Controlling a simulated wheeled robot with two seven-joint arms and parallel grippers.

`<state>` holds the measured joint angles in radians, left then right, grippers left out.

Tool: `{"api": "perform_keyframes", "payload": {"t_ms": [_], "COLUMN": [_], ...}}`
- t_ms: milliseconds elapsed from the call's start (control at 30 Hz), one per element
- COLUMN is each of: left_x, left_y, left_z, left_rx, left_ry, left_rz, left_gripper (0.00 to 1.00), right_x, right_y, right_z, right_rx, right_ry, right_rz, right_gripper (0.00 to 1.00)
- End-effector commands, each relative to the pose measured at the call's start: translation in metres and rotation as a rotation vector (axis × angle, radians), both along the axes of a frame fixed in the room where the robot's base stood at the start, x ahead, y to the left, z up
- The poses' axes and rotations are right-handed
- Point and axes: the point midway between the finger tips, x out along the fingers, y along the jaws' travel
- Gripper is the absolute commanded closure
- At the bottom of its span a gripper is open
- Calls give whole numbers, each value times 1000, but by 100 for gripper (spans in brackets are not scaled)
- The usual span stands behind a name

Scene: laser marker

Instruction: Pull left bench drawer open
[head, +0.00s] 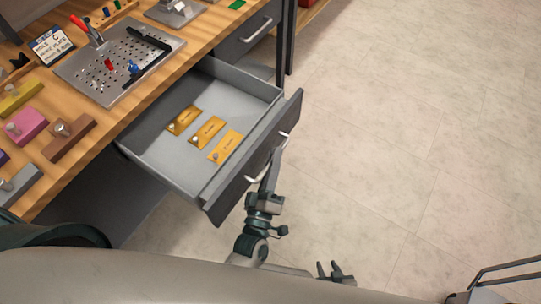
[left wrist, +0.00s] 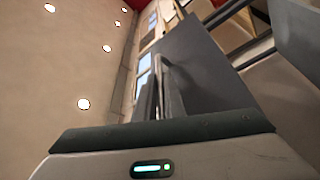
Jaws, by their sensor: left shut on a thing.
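The left bench drawer (head: 165,158) is pulled well out from under the wooden bench, its grey interior showing. Its dark front panel (head: 236,188) carries a pale bar handle (head: 286,136), which also shows in the left wrist view (left wrist: 163,66). My left gripper (head: 272,165) is shut on this handle and hides its middle part. In the left wrist view its two fingers (left wrist: 160,95) stand close together at the handle. My right gripper (head: 328,266) is open and empty, low in the head view, apart from the drawer.
Three brass-coloured plates (head: 207,132) lie in the drawer. A perforated metal plate (head: 118,58) and coloured blocks (head: 26,124) sit on the bench top (head: 80,95). Another drawer (head: 262,26) farther back is closed.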

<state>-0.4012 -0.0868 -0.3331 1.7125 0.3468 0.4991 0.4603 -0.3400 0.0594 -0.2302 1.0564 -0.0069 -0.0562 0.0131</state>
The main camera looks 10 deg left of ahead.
Motion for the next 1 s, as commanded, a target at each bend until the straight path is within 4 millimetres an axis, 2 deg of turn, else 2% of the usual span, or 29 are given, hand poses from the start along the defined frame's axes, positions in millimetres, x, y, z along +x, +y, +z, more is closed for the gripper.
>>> {"api": "perform_keyframes", "payload": {"t_ms": [133,167,200,667,867,1000], "left_x": [0,0,0,-6,-26,-49], "left_y": [0,0,0,1,2,3], "left_z": [-1,-1,-1,-2,-7,-13], "left_rx": [0,0,0,0,0,1], "left_ry": [2,2,2,2,4,5], "left_rz": [0,0,0,0,0,-1], "left_gripper": [100,88,83,83,83,83], "right_x": [0,0,0,-1,-1,0], "right_y": [0,0,0,0,0,0], "right_z": [0,0,0,-1,-1,-1], "right_rx": [0,0,0,-1,-1,0], "right_ry": [1,1,1,3,3,-1], "right_rz": [0,0,0,0,0,0], "right_gripper": [65,65,65,65,65,65]}}
